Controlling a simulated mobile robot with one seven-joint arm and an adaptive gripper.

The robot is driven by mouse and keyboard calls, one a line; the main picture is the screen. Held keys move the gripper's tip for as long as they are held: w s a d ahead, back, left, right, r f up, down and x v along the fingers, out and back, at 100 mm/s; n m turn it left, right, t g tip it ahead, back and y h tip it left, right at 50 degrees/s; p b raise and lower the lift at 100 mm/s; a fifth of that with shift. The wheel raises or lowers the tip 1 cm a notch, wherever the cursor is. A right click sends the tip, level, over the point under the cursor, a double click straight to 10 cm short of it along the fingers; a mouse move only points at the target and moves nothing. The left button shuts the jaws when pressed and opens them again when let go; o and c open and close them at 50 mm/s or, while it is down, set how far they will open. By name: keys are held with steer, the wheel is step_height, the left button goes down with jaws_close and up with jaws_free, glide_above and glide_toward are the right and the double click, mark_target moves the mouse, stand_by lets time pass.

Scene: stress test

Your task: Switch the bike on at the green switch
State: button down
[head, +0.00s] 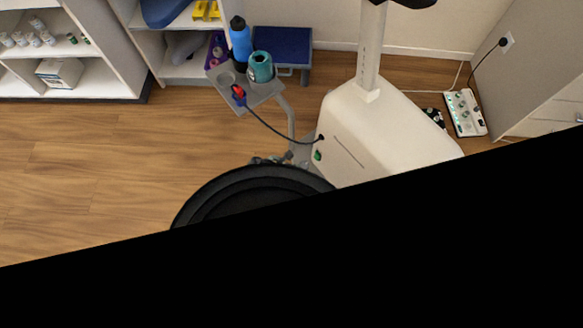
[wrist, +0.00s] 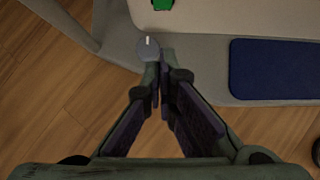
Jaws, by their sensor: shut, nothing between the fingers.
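The bike's cream housing (head: 372,132) stands right of centre in the head view. The small green switch (head: 317,155) is on its left side, low down, just below a cable socket. In the wrist view the green switch (wrist: 163,4) shows at the top edge, partly cut off, on the pale housing (wrist: 230,14). My gripper (wrist: 158,90) is shut and empty, its fingertips pointing up the picture towards the switch and apart from it in the picture.
A grey tray (head: 262,95) holds a blue bottle (head: 240,42), a teal cup (head: 260,67) and a red and blue object with a cable to the housing. A power strip (head: 465,113) lies right. Black covers the lower head view. A grey round knob (wrist: 148,48) sits near my fingertips.

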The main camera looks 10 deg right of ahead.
steer(key=shift+w+d+f+b, duration=0.55)
steer(key=shift+d+f+b, duration=0.3)
steer(key=shift+d+b, duration=0.25)
steer(key=shift+w+d+f+b, duration=0.5)
steer(key=shift+d+f+b, duration=0.4)
steer(key=shift+d, duration=0.35)
steer(key=shift+w+d+f+b, duration=0.55)
steer(key=shift+d+f+b, duration=0.2)
steer(key=shift+d+b, duration=0.4)
steer(key=shift+w+d+f, duration=0.2)
steer(key=shift+d+f, duration=0.25)
steer(key=shift+f, duration=0.1)
steer(key=shift+r, duration=0.1)
